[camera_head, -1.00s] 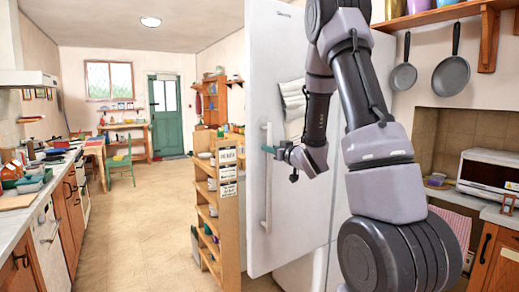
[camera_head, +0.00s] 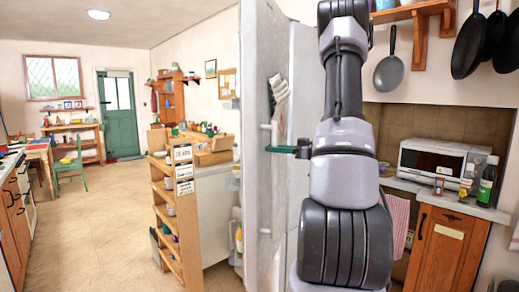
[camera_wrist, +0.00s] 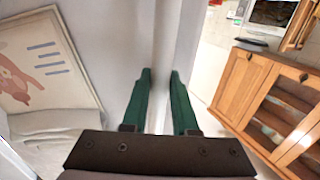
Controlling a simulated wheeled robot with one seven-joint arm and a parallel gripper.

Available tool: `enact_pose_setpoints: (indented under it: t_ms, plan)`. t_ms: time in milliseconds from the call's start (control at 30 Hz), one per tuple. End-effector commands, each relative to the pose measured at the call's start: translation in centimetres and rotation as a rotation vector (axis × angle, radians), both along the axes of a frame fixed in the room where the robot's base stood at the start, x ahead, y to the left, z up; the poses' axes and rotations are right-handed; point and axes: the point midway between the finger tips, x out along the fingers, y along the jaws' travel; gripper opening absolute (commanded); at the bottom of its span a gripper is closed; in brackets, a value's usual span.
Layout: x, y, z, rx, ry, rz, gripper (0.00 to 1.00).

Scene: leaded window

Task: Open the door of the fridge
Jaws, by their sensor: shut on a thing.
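The white fridge door (camera_head: 254,70) stands open in the head view, seen nearly edge-on. Bottles and shelf items (camera_head: 239,240) show along its left side. Its pale upright handle (camera_head: 265,230) is on the right side, partly hidden by my gripper. My gripper (camera_head: 270,149), with green fingers, reaches the handle from the right and is shut on it. In the wrist view, the two green fingers (camera_wrist: 164,98) lie on either side of a pale upright strip, and the exact contact is hard to make out.
A wooden shelf unit (camera_head: 172,215) stands left of the door, with open floor (camera_head: 95,225) further left. A counter with a white oven (camera_head: 438,165) and bottles (camera_head: 487,180) is at the right. Black pans (camera_head: 468,42) hang above. A wooden cabinet (camera_wrist: 270,105) shows in the wrist view.

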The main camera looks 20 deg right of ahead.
Motion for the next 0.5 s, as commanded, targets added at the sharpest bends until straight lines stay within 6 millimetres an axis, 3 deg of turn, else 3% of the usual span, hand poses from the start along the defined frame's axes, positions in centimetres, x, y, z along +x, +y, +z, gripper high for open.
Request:
enact_pose_setpoints:
  t_ms: [200, 500]
  plan:
    - [-1.5, -2.5, 0.1, -0.001, -0.004, 0.060, 0.00]
    - [-2.3, -4.0, 0.1, 0.000, -0.003, 0.098, 0.00]
